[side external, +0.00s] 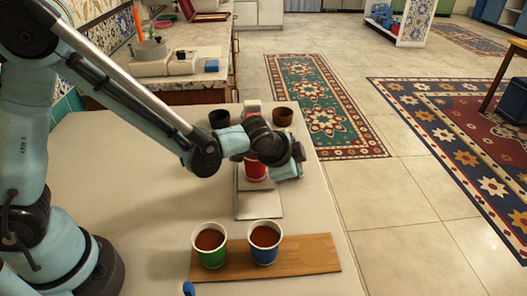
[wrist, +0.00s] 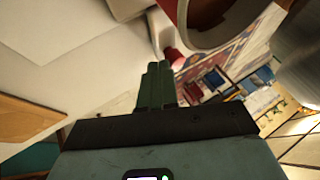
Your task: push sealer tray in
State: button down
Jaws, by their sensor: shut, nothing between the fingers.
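The sealer (side external: 252,106) stands on the table, mostly hidden behind my arm. Its flat metal tray (side external: 259,206) sticks out at the front toward the two filled cups. A red cup (side external: 256,171) sits at the tray's back part, partly covered by my wrist. My gripper (side external: 288,171) is beside the red cup, on its right, over or near the tray; I cannot tell whether it touches anything. In the wrist view the gripper's dark green fingers (wrist: 159,70) are together and empty.
A green cup (side external: 210,247) and a blue cup (side external: 264,245), both filled with brown, stand on a wooden board (side external: 315,255) at the front. The table's right edge is close to my gripper.

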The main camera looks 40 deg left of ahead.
jog(key=v, duration=0.9)
jog(key=s+d+n+y, duration=0.2)
jog(key=d+n, duration=0.1)
jog(key=d, duration=0.3)
jog(key=shift+n, duration=0.3)
jog(key=x, duration=0.9)
jog(key=w+a, duration=0.2)
jog(key=shift+a+f, duration=0.25)
jog(key=shift+f, duration=0.05)
jog(key=shift+w+a, duration=0.35)
jog(key=shift+a, duration=0.1)
jog(key=shift+w+a, duration=0.1)
jog(key=shift+w+a, duration=1.4)
jog(key=shift+a, duration=0.05)
